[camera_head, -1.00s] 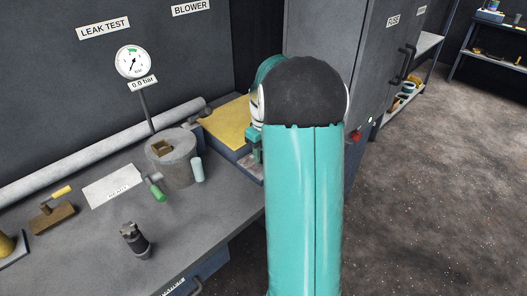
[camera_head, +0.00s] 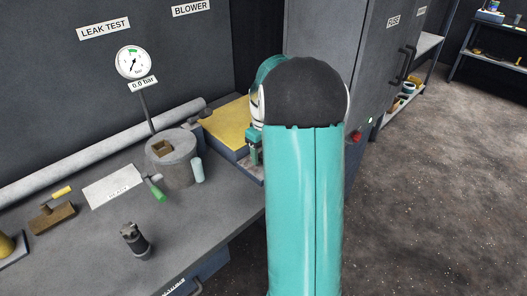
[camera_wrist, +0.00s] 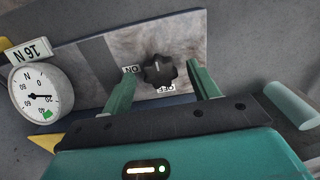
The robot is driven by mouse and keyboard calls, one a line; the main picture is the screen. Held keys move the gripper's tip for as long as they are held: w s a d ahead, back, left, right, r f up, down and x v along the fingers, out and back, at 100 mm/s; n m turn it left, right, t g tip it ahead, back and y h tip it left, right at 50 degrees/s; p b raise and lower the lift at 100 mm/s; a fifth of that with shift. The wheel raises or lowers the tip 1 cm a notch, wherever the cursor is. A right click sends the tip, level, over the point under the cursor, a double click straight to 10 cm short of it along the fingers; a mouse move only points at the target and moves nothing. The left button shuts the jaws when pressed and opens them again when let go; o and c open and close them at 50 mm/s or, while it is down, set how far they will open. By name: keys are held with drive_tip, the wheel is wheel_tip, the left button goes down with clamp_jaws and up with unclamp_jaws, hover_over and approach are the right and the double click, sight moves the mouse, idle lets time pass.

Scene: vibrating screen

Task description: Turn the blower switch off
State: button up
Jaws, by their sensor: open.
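The blower switch is a black rotary knob (camera_wrist: 159,71) on a grey metal plate (camera_wrist: 190,42), seen in the wrist view. An ON label (camera_wrist: 131,69) sits to its left and an OFF label (camera_wrist: 166,87) just below it, both upside down in this view. A pale mark on the knob is too small to read surely. My gripper (camera_wrist: 164,84) is open, with one green finger on each side of the knob and apart from it. In the head view my arm hides the knob, and only a small part of my gripper (camera_head: 254,147) shows.
A round gauge (camera_wrist: 40,92) with a 16 N tag stands left of the plate in the wrist view. A pale cylinder (camera_wrist: 290,105) lies at right. In the head view a yellow-topped box (camera_head: 222,126), a grey drum (camera_head: 174,168) and a green-handled tool (camera_head: 157,190) are on the bench.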

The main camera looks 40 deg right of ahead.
wheel_tip(320, 180, up, 14)
idle(0.4)
drive_tip(key=shift+f, duration=0.15)
drive_tip(key=s+a+r+t, duration=0.1)
drive_tip(key=s+a+r, duration=0.2)
drive_tip(key=a, duration=0.6)
drive_tip(key=s+a+r+t, duration=0.1)
drive_tip(key=s+a+r, duration=0.1)
drive_tip(key=a, duration=0.8)
drive_tip(key=s+a+f+t, duration=0.3)
drive_tip(key=s+a, duration=0.9)
drive_tip(key=a, duration=0.1)
drive_tip(key=shift+f+m+t, duration=0.3)
drive_tip(key=shift+f, duration=0.05)
drive_tip(key=shift+a, duration=0.1)
drive_tip(key=shift+c, duration=0.2)
